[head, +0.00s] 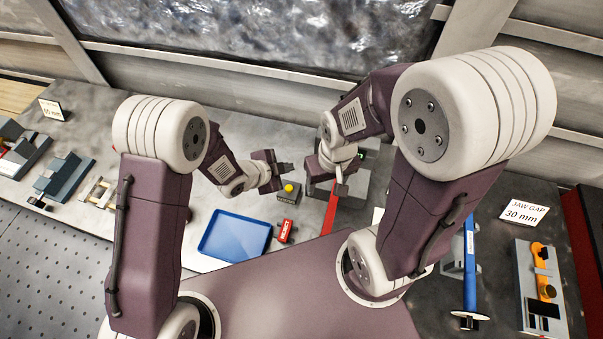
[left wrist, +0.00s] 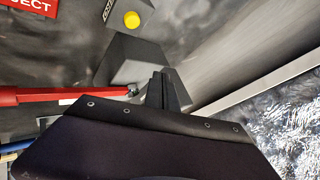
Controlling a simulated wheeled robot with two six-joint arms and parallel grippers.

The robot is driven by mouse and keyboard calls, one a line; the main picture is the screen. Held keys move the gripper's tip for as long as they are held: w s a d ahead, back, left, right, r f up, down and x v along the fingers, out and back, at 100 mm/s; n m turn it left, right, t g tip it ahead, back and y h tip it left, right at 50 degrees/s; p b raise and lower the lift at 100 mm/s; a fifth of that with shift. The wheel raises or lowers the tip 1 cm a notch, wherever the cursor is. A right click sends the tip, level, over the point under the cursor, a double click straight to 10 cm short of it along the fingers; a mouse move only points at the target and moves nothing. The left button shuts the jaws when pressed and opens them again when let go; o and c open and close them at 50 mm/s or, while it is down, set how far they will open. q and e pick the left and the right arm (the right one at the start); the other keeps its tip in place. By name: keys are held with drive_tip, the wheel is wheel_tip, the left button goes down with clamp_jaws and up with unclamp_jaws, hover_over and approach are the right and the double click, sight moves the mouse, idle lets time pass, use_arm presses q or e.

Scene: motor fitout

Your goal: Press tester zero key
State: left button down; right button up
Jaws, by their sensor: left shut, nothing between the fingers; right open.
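A yellow round key (head: 289,188) sits on a small dark box (head: 287,198) on the bench in the head view. The yellow key also shows at the top of the left wrist view (left wrist: 131,19). My left gripper (head: 287,168) is shut and empty, just behind the key and apart from it. Its closed fingers (left wrist: 164,91) point toward a grey block (left wrist: 135,60) in the left wrist view.
A red bar (head: 331,208) lies close to the right gripper. A red labelled block (head: 284,231) and a blue tray (head: 236,236) lie nearer. A blue-handled tool (head: 469,265) and a jaw gap sign (head: 524,213) are at the right. Fixtures (head: 64,178) stand at the left.

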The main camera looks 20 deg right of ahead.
sight(287, 190)
use_arm(q)
drive_tip(key=f+b, duration=0.4)
drive_tip(key=f, duration=0.1)
drive_tip(key=f+b, duration=0.3)
drive_tip(key=shift+s+a+f, duration=0.15)
drive_tip(key=shift+a+f, duration=0.05)
drive_tip(key=shift+a, duration=0.2)
drive_tip(key=shift+f, duration=0.2)
use_arm(e)
wheel_tip(287, 190, down, 7)
drive_tip(key=shift+s+a, duration=0.15)
drive_tip(key=shift+a, duration=0.25)
use_arm(q)
drive_tip(key=shift+r, duration=0.1)
use_arm(e)
drive_tip(key=shift+a, duration=0.1)
idle(0.8)
use_arm(q)
drive_tip(key=shift+f+b, duration=0.45)
drive_tip(key=shift+b, duration=0.1)
use_arm(e)
drive_tip(key=shift+f, duration=0.45)
